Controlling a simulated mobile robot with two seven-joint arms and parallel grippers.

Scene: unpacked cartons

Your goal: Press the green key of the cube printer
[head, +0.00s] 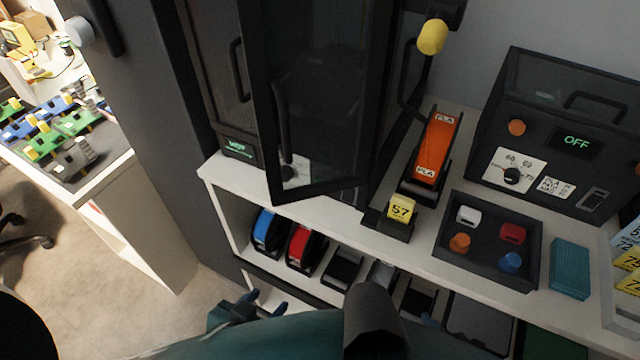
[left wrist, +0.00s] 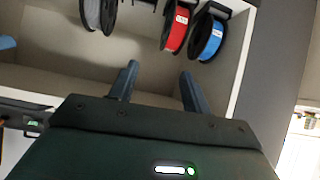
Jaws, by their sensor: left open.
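The dark cabinet-like machine (head: 222,95) at the back left of the white counter has a glass-fronted door (head: 318,100) swung out and a small green-lit display (head: 238,147). I cannot tell for sure that it is the cube printer. No green key can be made out. My left gripper (head: 266,302) is low at the front of the shelf unit, below the counter top, open and empty. In the left wrist view its two fingers (left wrist: 160,88) stand apart, pointing toward the lower shelf. My right gripper is not clearly seen.
The shelf holds a blue spool (head: 266,232), a red spool (head: 303,247) and darker ones.

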